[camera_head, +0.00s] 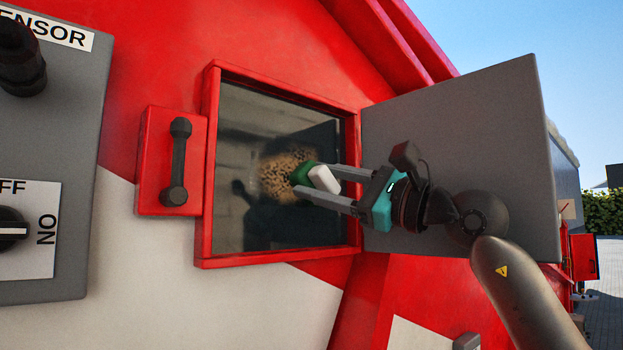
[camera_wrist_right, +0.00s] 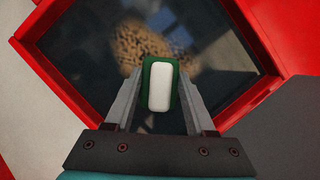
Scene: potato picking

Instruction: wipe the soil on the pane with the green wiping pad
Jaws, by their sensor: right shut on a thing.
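The dark pane (camera_head: 232,150) sits inside a red frame and carries a brown speckled patch of soil (camera_head: 277,172) near its middle. My right gripper (camera_head: 322,185) is shut on the green wiping pad (camera_head: 303,173), which has a white block on its back. The pad is in front of the soil's lower right edge; I cannot tell whether it touches the pane. In the right wrist view the pad (camera_wrist_right: 174,70) sits between the fingers of the right gripper (camera_wrist_right: 160,95), and the soil (camera_wrist_right: 143,45) shows beyond it. My left gripper is not in view.
A grey door panel (camera_head: 470,130) stands open to the right of the pane, behind my right arm. A black handle (camera_head: 176,160) is on the red part left of the frame (camera_head: 210,160). A grey box with a switch (camera_head: 60,130) stands at the far left.

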